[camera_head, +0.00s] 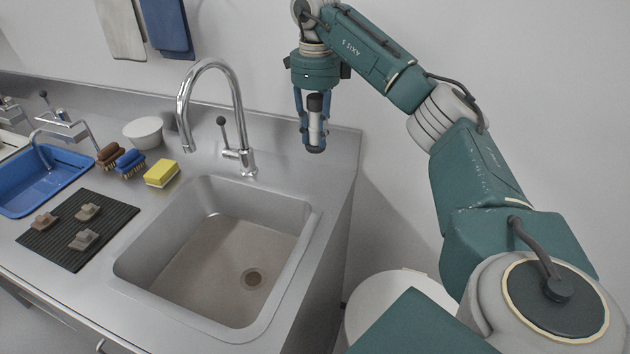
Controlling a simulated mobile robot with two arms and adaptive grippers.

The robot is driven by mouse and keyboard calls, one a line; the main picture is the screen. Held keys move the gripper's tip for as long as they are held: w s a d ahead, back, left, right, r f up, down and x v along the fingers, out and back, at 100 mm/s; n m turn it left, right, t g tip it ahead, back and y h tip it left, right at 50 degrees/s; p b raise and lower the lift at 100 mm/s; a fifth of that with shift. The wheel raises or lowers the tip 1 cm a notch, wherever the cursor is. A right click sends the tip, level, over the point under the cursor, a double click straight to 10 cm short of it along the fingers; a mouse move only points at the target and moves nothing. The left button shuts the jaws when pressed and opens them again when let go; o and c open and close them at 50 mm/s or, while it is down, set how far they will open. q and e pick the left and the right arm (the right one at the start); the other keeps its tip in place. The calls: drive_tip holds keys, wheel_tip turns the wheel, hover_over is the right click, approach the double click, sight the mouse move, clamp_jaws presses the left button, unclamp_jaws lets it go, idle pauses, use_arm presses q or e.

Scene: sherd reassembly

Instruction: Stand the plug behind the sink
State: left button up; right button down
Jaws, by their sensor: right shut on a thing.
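My right gripper (312,146) hangs down from its arm above the back right corner of the counter, to the right of the tap. It is shut on an upright cylinder with a black top and a pale metal body, which looks like the plug (315,125). The fingers hide part of it, and I cannot tell whether its lower end touches the counter. My left gripper is not in view.
The tall curved tap (239,110) stands behind the sink, left of the gripper. A yellow sponge (161,173), brushes (130,162), a white bowl (144,132), a blue tub (40,180) and a black mat (75,250) with sherds lie to the left. The back right counter is clear.

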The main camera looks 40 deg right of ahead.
wheel_tip(320, 180, down, 13)
drive_tip(key=shift+f+p, duration=0.1)
drive_tip(key=shift+p, duration=0.3)
drive_tip(key=c, duration=1.5)
unclamp_jaws()
drive_tip(key=shift+o, duration=0.2)
wheel_tip(320, 180, up, 12)
drive_tip(key=shift+r+b, duration=0.15)
drive_tip(key=shift+b, duration=0.4)
